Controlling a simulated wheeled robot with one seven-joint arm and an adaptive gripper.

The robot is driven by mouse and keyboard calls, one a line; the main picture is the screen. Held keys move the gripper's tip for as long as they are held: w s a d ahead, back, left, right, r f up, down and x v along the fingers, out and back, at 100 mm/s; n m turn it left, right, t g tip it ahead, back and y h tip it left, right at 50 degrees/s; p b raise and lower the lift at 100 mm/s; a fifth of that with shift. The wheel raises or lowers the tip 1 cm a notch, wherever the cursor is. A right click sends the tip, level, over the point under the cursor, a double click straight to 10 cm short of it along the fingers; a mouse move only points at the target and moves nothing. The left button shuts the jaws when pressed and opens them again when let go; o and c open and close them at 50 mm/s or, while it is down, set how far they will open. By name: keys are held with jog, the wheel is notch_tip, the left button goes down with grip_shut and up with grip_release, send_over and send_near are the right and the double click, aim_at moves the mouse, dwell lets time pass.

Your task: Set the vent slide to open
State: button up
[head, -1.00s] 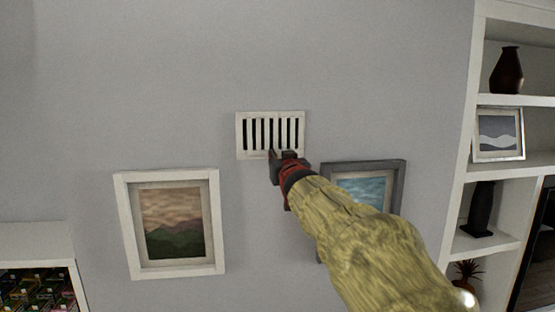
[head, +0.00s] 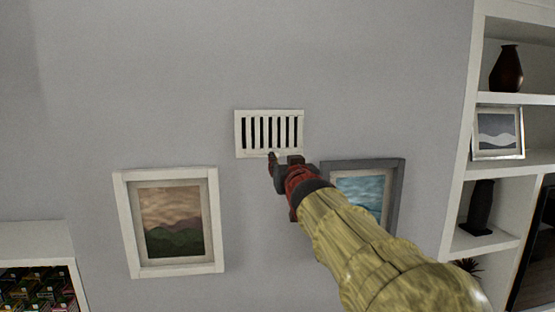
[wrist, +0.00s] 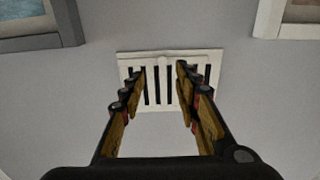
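The vent (head: 269,116) is a white slotted plate on the grey wall, with dark gaps showing between its bars. My gripper (head: 279,158) is just below and in front of the vent's lower edge in the head view. In the wrist view my gripper (wrist: 160,75) has its two fingers apart with nothing between them but the vent beyond. I cannot tell whether a finger touches the vent.
A white-framed landscape picture (head: 121,225) hangs lower left of the vent. A grey-framed picture (head: 395,180) hangs lower right, partly behind my arm. A white shelf unit (head: 478,60) stands at the right, a low white shelf (head: 35,245) at lower left. The wall above is clear.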

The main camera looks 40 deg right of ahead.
jog(key=v, duration=0.5)
jog(key=shift+s+f, duration=0.1)
dwell(0.4)
jog(key=s+a+f+g+y+b, duration=0.1)
jog(key=s+f+g+b, duration=0.2)
jog(key=f, duration=0.9)
jog(key=s+a+f+g+y+b, duration=0.15)
jog(key=s+f+g, duration=0.25)
jog(key=f, duration=0.8)
jog(key=s+a+f+n+g+y+b, duration=0.1)
jog(key=s+a+f+b, duration=0.3)
jog(key=a+f+b, duration=0.4)
jog(key=s+a+f+n+y+b, duration=0.3)
jog(key=a+f+b, duration=0.6)
jog(key=f, duration=1)
jog(key=s+a+f+n+g+y+b, duration=0.1)
jog(key=s+a+f+b, duration=0.4)
jog(key=f, duration=0.9)
jog(key=a+n+y+b, duration=0.1)
jog(key=a+y+b, duration=0.1)
jog(key=a, duration=0.3)
jog(key=shift+s+a+g+b, duration=0.2)
jog(key=shift+a+g+b, duration=0.15)
jog(key=shift+b, duration=0.55)
